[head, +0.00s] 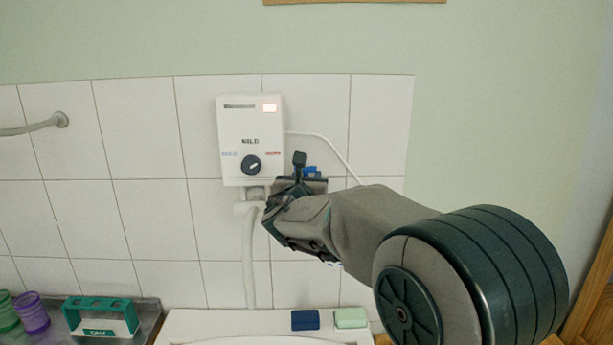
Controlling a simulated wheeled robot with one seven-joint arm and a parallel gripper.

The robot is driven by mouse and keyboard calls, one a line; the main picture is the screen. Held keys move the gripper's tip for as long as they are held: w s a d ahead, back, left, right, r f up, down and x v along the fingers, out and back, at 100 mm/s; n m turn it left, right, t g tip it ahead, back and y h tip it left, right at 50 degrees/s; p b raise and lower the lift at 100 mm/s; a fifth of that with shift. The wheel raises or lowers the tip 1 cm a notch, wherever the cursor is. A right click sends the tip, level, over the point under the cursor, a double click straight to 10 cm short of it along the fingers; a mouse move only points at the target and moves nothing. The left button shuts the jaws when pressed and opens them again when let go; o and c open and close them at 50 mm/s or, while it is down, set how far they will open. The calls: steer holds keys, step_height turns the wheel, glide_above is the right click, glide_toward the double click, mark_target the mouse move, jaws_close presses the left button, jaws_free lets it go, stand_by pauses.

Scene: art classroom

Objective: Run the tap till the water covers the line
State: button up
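A white wall-mounted water heater (250,138) has a round dark knob (251,164) with a light pointer, between a blue mark on the left and a red mark on the right. A small panel at its top right is lit. A pale pipe (248,255) runs down from it. My gripper (301,164) is just right of the heater's lower edge, seen from behind. Whether its fingers are apart, touch anything or hold anything cannot be told. A small blue part shows beside it. The white basin (200,325) shows only its back rim; no water or line is visible.
A dark blue block (305,320) and a pale green block (350,318) lie on the basin's back edge. A green holder marked DRY (100,318) and purple and green cups (32,312) stand at the lower left. A rail (35,127) is on the left wall.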

jaws_close()
